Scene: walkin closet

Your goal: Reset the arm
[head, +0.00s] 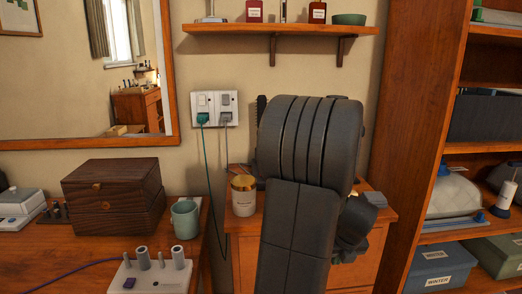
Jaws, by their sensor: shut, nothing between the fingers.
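My arm rises through the middle of the head view, its dark grey links folded up in front of the wall and a small wooden cabinet (248,252). I cannot make out my gripper; its fingers do not show, and the arm's thick links cover whatever lies behind them. A jar with a gold lid (243,197) stands on the cabinet close to the left of my arm.
A wooden table (60,262) at left bears a dark box (114,198), a green mug (185,219) and a pegged white device (150,274). Cables hang from a wall socket (214,108). A shelf (280,29) is above; a wooden shelving unit (424,110) stands right.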

